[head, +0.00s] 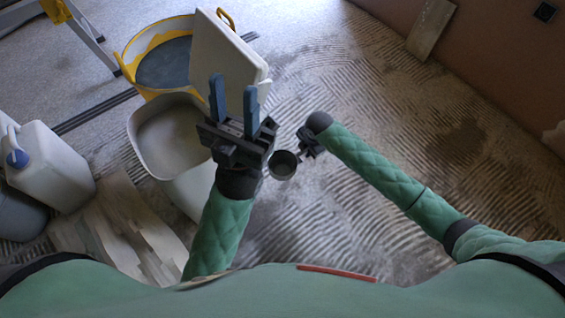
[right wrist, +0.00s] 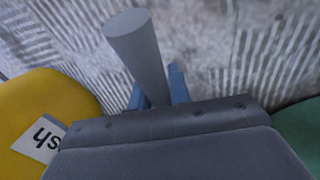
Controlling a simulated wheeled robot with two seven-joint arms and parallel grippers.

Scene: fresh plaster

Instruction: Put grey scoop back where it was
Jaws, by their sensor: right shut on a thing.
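The grey scoop (head: 283,166) shows in the head view as a small dark cup just left of my right gripper (head: 303,151). My right gripper is shut on it, above the ridged floor. In the right wrist view a grey cylindrical part of the scoop (right wrist: 137,48) stands up between the blue fingers (right wrist: 158,92); its cup is not clear there. My left gripper (head: 233,100) has its two blue fingers apart, with nothing seen between them. It is in front of a white slab-like block (head: 225,48); I cannot tell whether they touch.
A yellow tub (head: 127,62) with grey contents stands at the back left. A beige-grey basin (head: 138,150) is before it. A yellow labelled thing (right wrist: 45,105) is at the wrist view's left. Floor to the right is mostly clear.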

